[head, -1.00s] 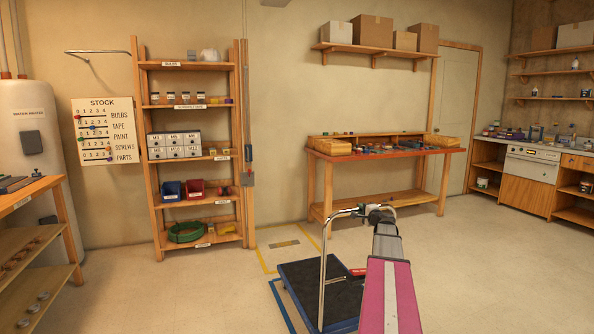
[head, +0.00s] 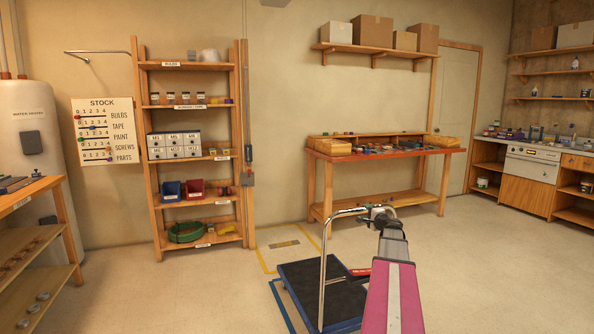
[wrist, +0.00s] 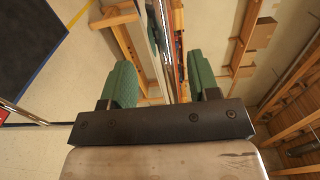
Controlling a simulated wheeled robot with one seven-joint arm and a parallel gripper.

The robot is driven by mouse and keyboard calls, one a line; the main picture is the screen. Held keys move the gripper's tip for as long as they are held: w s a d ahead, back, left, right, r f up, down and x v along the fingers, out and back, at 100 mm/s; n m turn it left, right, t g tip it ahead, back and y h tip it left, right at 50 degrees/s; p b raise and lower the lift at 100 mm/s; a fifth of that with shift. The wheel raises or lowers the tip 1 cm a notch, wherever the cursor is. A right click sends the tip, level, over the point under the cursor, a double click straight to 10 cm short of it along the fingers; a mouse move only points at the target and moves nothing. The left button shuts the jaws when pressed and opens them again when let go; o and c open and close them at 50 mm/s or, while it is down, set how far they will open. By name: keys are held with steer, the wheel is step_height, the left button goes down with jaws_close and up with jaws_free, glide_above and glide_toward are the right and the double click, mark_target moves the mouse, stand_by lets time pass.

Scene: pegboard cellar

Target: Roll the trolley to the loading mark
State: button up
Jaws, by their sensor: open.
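The trolley (head: 345,300) has a dark deck with blue edges and a tall chrome handle (head: 323,275) at its left side. It stands on the floor in front of me, partly hidden by my arm. The loading mark looks to be the yellow outline (head: 265,262) on the floor just behind it, toward the wall. My gripper (head: 380,211) is at the top bar of the handle, its jaws small in the head view. In the wrist view its green-padded fingers (wrist: 163,82) are apart; I cannot tell whether the bar lies between them. The deck (wrist: 25,40) shows at upper left.
A blue outline (head: 283,306) borders the trolley's left side. A stock shelf (head: 200,207) stands at the back left and a workbench (head: 385,152) behind the trolley. A wooden rack (head: 45,255) is at the near left. The floor at right is clear.

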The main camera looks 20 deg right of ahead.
steer(key=s, duration=0.8)
steer(key=s+a+f+n+g+y, duration=0.1)
steer(key=a+f+n+g+y, duration=0.3)
steer(key=a, duration=0.6)
steer(key=s+a+f+n+g+h, duration=0.1)
steer(key=a+f+n+g, duration=0.1)
steer(key=a+f, duration=0.6)
steer(key=s+a+f+n+g+y, duration=0.2)
steer(key=a+f+n+g, duration=0.15)
steer(key=a, duration=0.85)
steer(key=s+a+f+n+g+h, duration=0.3)
steer(key=s+a+f+g, duration=0.1)
steer(key=s+a, duration=0.3)
steer(key=s+a+f+n+g+h, duration=0.3)
steer(key=s+a+f+n+g, duration=0.1)
steer(key=s+a, duration=0.3)
steer(key=s+f, duration=0.1)
steer(key=s, duration=0.1)
steer(key=shift+s+f+h, duration=0.3)
steer(key=shift+s+f, duration=0.1)
